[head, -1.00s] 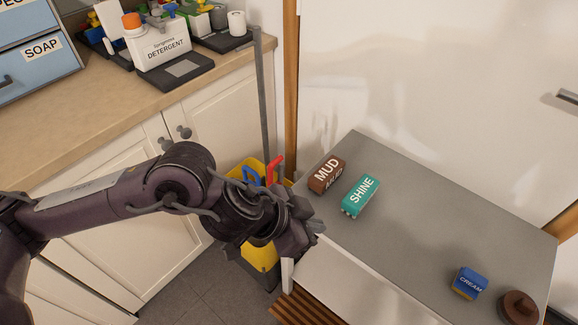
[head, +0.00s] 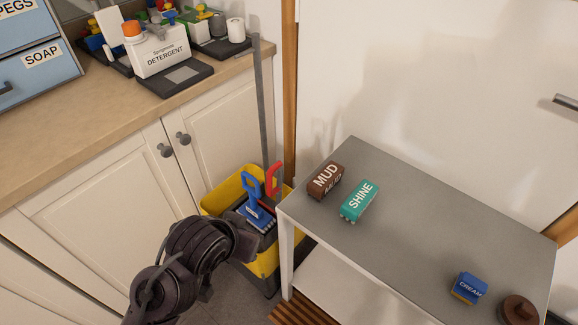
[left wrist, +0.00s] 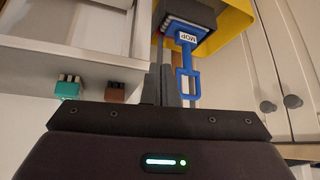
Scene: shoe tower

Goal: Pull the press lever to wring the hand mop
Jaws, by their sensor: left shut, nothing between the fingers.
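The yellow mop bucket (head: 222,195) stands on the floor between the cabinet and the grey table. Its red press lever (head: 272,178) sticks up above the dark press. The blue hand mop (head: 254,204) sits in the press, just left of the lever, with its loop handle up. The mop with its MOP label also shows in the left wrist view (left wrist: 187,42); I cannot make out the lever there. My left gripper (left wrist: 164,70) is shut and empty, apart from the mop. In the head view its fingers are hidden by my arm. My right gripper is not in view.
The grey table (head: 410,230) stands close on the bucket's right, bearing a brown MUD brush (head: 325,180), teal SHINE brush (head: 359,201) and blue CREAM box (head: 468,288). A tall grey pole (head: 262,110) rises behind the bucket. White cabinet doors (head: 110,200) border the left.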

